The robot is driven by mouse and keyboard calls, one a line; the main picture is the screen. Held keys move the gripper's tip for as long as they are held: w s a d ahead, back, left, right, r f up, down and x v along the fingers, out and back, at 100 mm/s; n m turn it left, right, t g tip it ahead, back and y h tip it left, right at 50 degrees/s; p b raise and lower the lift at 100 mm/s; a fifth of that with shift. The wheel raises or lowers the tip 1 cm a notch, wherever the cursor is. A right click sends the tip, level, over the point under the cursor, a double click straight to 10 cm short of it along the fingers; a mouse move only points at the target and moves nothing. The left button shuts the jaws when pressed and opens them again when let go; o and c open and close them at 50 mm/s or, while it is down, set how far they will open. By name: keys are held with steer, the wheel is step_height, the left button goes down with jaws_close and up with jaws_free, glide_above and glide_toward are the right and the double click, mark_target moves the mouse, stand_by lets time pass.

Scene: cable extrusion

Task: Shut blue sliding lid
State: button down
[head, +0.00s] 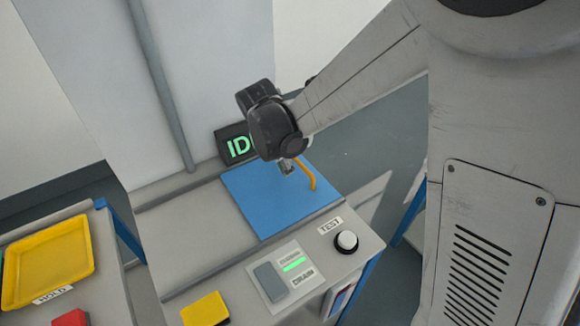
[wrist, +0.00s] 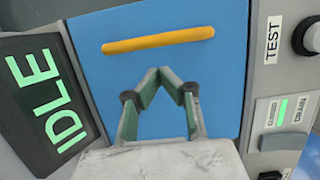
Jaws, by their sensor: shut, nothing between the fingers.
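The blue sliding lid (head: 262,205) is a flat panel on the grey bench top, and it fills most of the wrist view (wrist: 222,85). Its orange bar handle (head: 309,175) is near the lid's right edge; in the wrist view the handle (wrist: 158,40) runs across near the top. My gripper (head: 287,168) is over the lid, just left of the handle. In the wrist view my gripper (wrist: 159,72) is shut and empty, its fingertips meeting below the handle and apart from it in the picture. Whether the fingertips touch the lid cannot be told.
A dark display reading IDLE (wrist: 48,98) stands at the lid's back edge. A white TEST button (head: 346,241) and a grey rocker switch panel with a lit green bar (head: 294,264) are in front. A yellow HOLD tray (head: 48,262) is on a separate bench at left.

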mark_target(275, 187)
steer(key=s+a+p+v, duration=0.1)
steer(key=v, duration=0.8)
steer(key=s+d+r+m+t+y, duration=0.2)
steer(key=s+d+r+m, duration=0.45)
steer(key=d+m, duration=0.3)
steer(key=s+d+r+m+t, duration=0.2)
steer(key=s+d+m, duration=0.7)
steer(key=m, duration=0.5)
steer(key=shift+s+d+t+y, duration=0.15)
steer(key=shift+s+t+y, duration=0.15)
steer(key=shift+s+t, duration=0.6)
